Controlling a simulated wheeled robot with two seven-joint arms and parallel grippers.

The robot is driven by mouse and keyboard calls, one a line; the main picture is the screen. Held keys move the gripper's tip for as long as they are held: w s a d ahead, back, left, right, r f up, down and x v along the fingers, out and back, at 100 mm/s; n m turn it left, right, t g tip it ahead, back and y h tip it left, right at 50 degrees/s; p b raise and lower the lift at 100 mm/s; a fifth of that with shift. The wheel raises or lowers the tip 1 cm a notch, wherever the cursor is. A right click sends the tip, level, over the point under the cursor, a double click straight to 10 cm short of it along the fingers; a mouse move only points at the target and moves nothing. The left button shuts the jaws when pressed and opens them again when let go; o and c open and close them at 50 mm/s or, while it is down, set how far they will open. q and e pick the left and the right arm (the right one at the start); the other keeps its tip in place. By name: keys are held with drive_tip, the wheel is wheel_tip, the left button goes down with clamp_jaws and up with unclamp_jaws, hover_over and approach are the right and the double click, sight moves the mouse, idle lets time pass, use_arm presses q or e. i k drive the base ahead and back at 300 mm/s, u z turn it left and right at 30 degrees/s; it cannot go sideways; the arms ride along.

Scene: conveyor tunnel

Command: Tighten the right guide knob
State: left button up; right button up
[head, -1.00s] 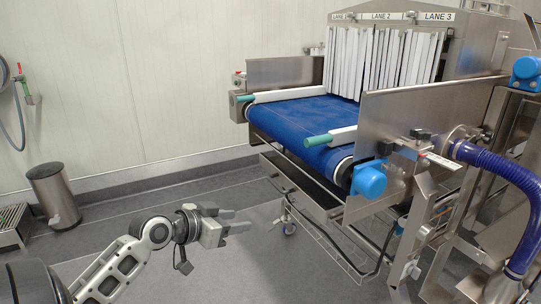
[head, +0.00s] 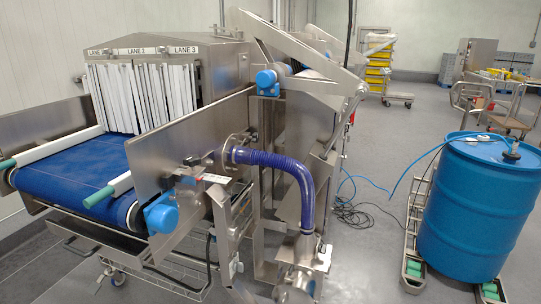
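The conveyor tunnel has a blue belt (head: 72,172) under white strip curtains. The left guide rail (head: 58,141) and the right guide rail (head: 120,184) are white with green ends and reach out from the tunnel mouth. A small dark knob-like part (head: 193,160) sits on the outside of the right steel side plate (head: 180,132), above a blue motor end (head: 161,214). It is too small to tell whether it is the right guide knob or how tight it is. Neither of my grippers shows in the head view.
A purple hose (head: 290,165) curves down at the machine's right side. A blue drum (head: 478,205) stands on a low wheeled frame at the right. A blue hose and dark cables lie on the floor between them. Grey floor (head: 365,265) is open in front there.

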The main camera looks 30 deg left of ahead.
sight(192, 161)
drive_tip(key=z, duration=0.25)
drive_tip(key=i, duration=0.95)
drive_tip(key=u, duration=1.35)
